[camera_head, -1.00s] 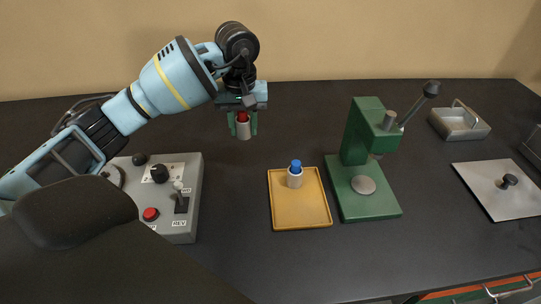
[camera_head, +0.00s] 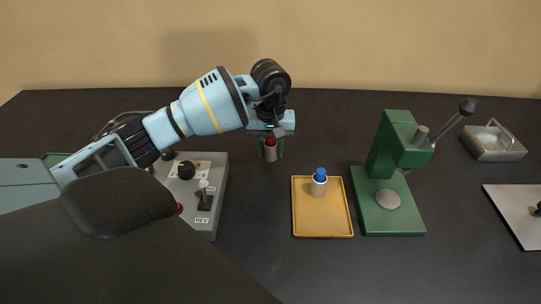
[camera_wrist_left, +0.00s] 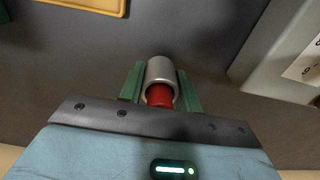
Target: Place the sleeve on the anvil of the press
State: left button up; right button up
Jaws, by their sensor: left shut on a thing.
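A grey metal sleeve with a red piece in its end (camera_head: 271,156) is between the green fingers of my left gripper (camera_head: 270,149). The left wrist view shows the sleeve (camera_wrist_left: 161,72) between both fingers (camera_wrist_left: 160,88), with the red piece inside its near end. In the head view it hangs upright, left of the yellow tray. The green press (camera_head: 392,160) stands right of the tray, with its round grey anvil (camera_head: 388,199) bare on the base. My right gripper is not in view.
The yellow tray (camera_head: 323,231) holds a pale cylinder with a blue top (camera_head: 319,184). A grey control box (camera_head: 222,190) stands left of the gripper. The press lever (camera_head: 452,121) sticks up right.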

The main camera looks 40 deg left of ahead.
aim_at(271, 157)
pick_arm(q)
jog(key=shift+f, duration=1.45)
jog(key=shift+f, duration=0.2)
jog(key=o, duration=1.1)
jog(key=shift+c, duration=0.2)
